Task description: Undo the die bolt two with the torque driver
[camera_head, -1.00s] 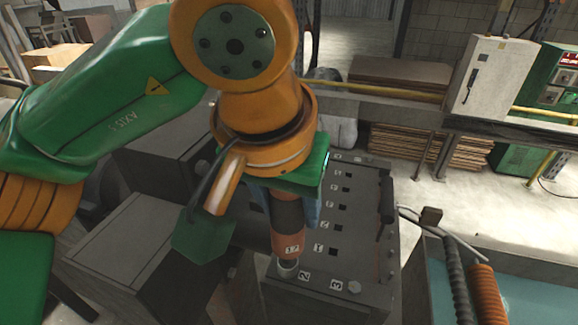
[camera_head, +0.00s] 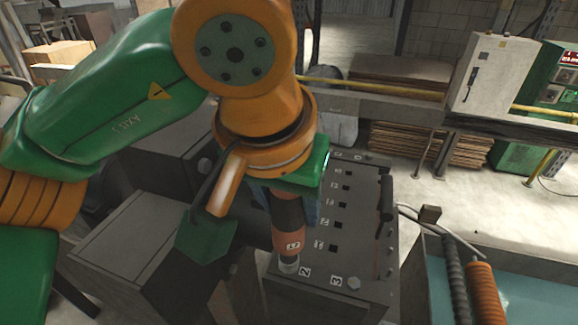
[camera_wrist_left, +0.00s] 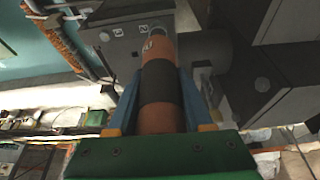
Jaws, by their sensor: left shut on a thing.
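The torque driver (camera_head: 288,212) is orange with a black band and a pale socket end. My left gripper (camera_head: 290,205) is shut around its body, with blue fingers on both sides in the left wrist view (camera_wrist_left: 158,82). The driver points down, slightly tilted, at the front of the dark die block (camera_head: 318,292). Its socket (camera_head: 289,266) is at the spot beside the label 2, and die bolt two is hidden under it. I cannot tell how deep the socket sits. My right gripper is not in view.
Several square holes with number labels run along the block's top, with a dark handle bar (camera_head: 386,198) at its right edge. A blue-topped bench (camera_head: 515,290) with coiled hoses stands at the right. Dark machine boxes (camera_head: 135,235) stand at the left.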

